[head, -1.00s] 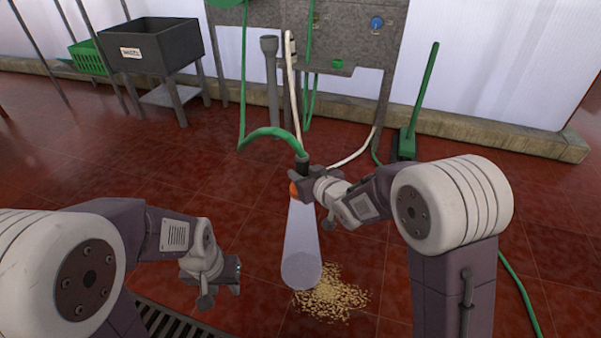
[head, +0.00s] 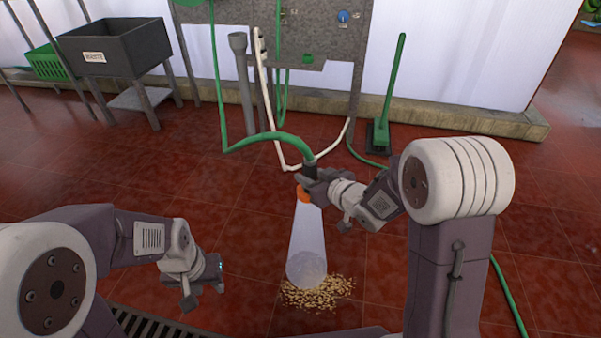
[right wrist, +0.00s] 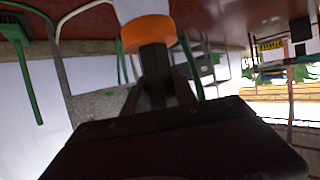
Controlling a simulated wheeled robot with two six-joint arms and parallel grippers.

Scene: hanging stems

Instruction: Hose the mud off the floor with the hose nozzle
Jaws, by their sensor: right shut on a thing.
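The hose nozzle, black with an orange tip (head: 303,194), is held in my right gripper (head: 314,184), which is shut on it. The orange tip also shows in the right wrist view (right wrist: 148,33). A pale cone of water (head: 306,245) runs down from the tip to the red floor. Its round end lies on the upper left of a patch of pale yellow bits (head: 328,296), which looks more like loose grains than mud. My left gripper (head: 212,284) hangs low at the left, apart from everything; its fingers are too unclear to judge.
The green hose (head: 262,136) arches from the wall station to the nozzle. A floor drain grate (head: 150,325) lies at lower left. A dark bin (head: 115,50), a green crate (head: 48,64) and a green-handled broom or squeegee (head: 393,85) stand along the back. The middle floor is clear.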

